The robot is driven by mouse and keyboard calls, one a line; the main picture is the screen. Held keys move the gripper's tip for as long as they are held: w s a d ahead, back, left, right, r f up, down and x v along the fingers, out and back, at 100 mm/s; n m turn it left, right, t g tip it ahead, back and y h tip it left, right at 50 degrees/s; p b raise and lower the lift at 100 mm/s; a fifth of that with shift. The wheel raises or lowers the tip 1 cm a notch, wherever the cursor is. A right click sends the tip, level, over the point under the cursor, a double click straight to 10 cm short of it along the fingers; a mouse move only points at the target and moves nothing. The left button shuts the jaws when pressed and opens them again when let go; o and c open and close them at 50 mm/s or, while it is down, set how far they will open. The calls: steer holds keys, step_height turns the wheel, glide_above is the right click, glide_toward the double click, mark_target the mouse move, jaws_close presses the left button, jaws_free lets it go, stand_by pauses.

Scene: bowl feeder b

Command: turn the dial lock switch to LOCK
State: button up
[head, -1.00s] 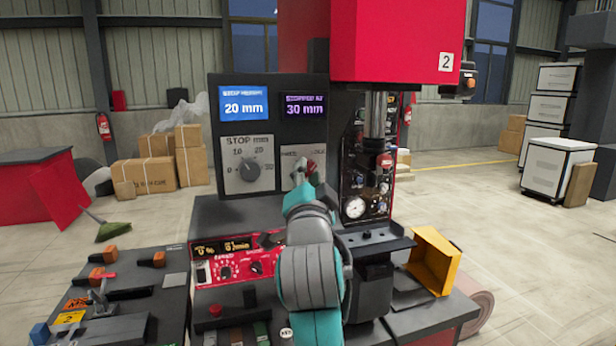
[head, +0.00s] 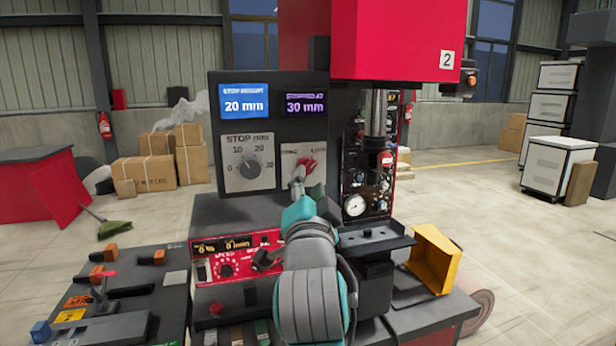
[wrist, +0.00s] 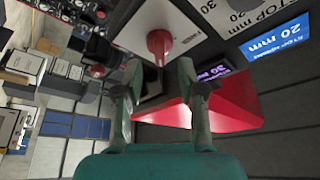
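The dial lock switch is a red knob (head: 306,165) on a pale plate, right of the stop dial (head: 249,168). Its label is too blurred to read fully in the head view. In the wrist view the red knob (wrist: 158,45) stands just beyond my fingertips, lined up with the gap between them. My gripper (wrist: 159,66) is open, with one finger on each side of that gap and nothing held. In the head view my gripper (head: 298,190) is in front of the lower part of the switch plate and partly hides it.
Two displays above read 20 mm (head: 244,105) and 30 mm (head: 305,105). A red press head (head: 395,40) overhangs at the right, above a gauge panel (head: 355,205). A red control box (head: 222,268) and a yellow bin (head: 436,260) are lower down.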

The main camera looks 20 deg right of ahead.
steer(key=v, duration=0.8)
steer(key=shift+f, duration=0.1)
steer(key=s+d+f+n+g+y, duration=0.1)
steer(key=s+f+n+y, duration=0.35)
steer(key=f, duration=1.15)
steer(key=s+f+n+g+y, duration=0.15)
steer(key=s+f+n, duration=0.5)
steer(key=f, duration=1.05)
steer(key=s+d+f+g, duration=0.1)
steer(key=s+f, duration=0.2)
steer(key=s, duration=0.7)
steer(key=s+d+f+n, duration=0.1)
steer(key=s+f, duration=0.2)
steer(key=s, duration=0.7)
steer(key=s+d+f+n+g, duration=0.1)
steer(key=s+f, duration=0.3)
steer(key=s, duration=0.6)
steer(key=shift+s+g, duration=0.35)
steer(key=shift+s, duration=0.05)
